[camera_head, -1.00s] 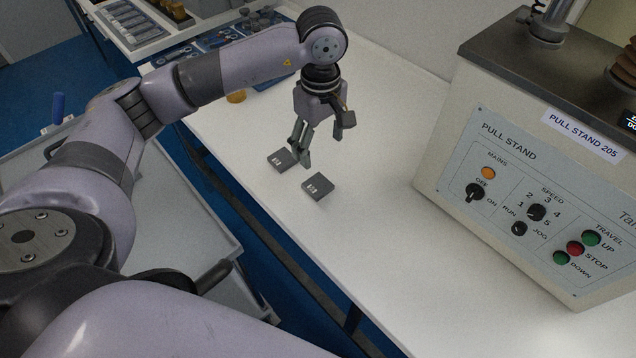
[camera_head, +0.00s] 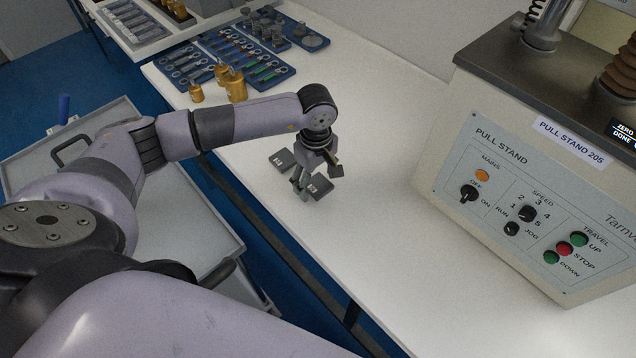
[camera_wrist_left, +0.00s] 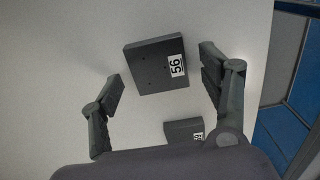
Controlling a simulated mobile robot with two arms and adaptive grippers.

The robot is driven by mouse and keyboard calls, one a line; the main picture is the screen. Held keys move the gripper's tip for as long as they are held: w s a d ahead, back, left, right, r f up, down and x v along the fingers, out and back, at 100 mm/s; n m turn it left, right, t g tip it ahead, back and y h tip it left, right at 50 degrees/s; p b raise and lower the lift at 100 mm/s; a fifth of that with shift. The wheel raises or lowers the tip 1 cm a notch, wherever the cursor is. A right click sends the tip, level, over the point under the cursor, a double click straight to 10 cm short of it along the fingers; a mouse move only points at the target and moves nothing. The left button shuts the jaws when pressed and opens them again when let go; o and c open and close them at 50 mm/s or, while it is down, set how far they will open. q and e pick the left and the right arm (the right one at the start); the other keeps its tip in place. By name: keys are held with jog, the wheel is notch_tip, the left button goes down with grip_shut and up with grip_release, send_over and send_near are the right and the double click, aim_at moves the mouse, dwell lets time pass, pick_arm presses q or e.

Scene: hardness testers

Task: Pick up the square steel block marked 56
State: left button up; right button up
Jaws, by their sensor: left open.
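The square steel block marked 56 (camera_wrist_left: 150,62) is dark grey with a white label. It lies flat on the white table, and its label reads clearly in the left wrist view. In the head view it appears to be the nearer block (camera_head: 322,188), partly covered by my left gripper (camera_head: 316,174). My left gripper is open above it. In the left wrist view its two fingers (camera_wrist_left: 161,70) stand apart on either side of the block. I cannot tell whether they touch it. My right gripper is not in view.
A second dark block (camera_head: 281,161) lies close by; its label is partly hidden in the left wrist view (camera_wrist_left: 182,130). A pull stand (camera_head: 540,190) stands at the right. Brass weights (camera_head: 235,86) and a blue tool tray (camera_head: 262,74) stand at the back. The table front is clear.

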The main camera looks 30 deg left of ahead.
pick_arm(q)
jog(key=c, duration=1.6)
jog(key=shift+w+r, duration=0.1)
